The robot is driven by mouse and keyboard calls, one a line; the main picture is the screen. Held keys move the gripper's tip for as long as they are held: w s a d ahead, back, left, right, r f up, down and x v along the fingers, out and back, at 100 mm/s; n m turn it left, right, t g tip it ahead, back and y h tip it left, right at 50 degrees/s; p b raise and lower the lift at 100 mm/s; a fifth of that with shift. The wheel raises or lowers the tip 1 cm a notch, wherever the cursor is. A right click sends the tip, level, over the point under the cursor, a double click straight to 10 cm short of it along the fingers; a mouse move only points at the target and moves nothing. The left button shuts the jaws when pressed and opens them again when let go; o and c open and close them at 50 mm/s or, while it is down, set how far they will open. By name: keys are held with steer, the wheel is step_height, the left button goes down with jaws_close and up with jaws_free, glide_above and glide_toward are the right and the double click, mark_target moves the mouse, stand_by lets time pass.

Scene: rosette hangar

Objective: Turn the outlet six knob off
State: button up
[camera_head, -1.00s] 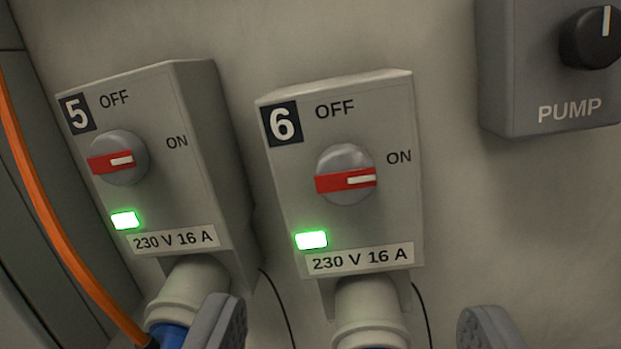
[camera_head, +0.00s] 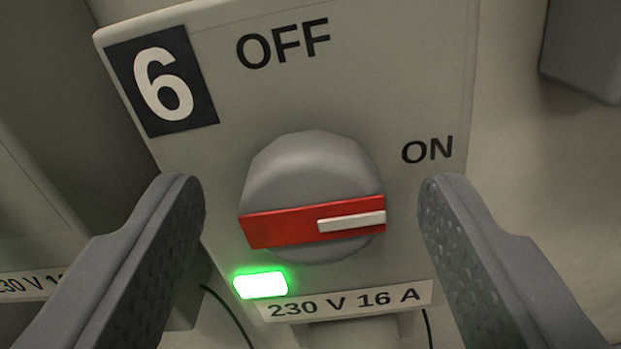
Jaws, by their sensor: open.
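The outlet six knob (camera_head: 312,185) is a round grey knob with a red bar across it. The white mark on the bar points right, towards the ON label (camera_head: 427,150). The OFF label (camera_head: 283,44) stands above the knob. A green light (camera_head: 260,285) is lit below and left of the knob. My gripper (camera_head: 312,200) is open, with one finger on each side of the knob in the picture. Both fingers appear apart from the knob. The knob's far underside is partly hidden by its bar.
The outlet six box (camera_head: 225,110) carries a 230 V 16 A label (camera_head: 347,300). The outlet five box (camera_head: 25,215) shows in part at the left edge. A grey box (camera_head: 590,50) is at the upper right. Bare wall (camera_head: 540,170) lies to the right.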

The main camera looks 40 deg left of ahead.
steer(key=shift+w, duration=0.1)
steer(key=c, duration=1)
steer(key=shift+a, duration=0.2)
steer(key=shift+d+f+b, duration=0.15)
steer(key=shift+b, duration=0.2)
steer(key=n+b, duration=0.2)
steer(key=b, duration=0.1)
steer(key=shift+f+n, duration=0.2)
steer(key=shift+n, duration=0.2)
steer(key=n+b, duration=0.8)
steer(key=n, duration=0.2)
steer(key=shift+f+b, duration=0.1)
steer(key=shift+b, duration=0.25)
steer(key=n+b, duration=0.3)
steer(key=n, duration=0.2)
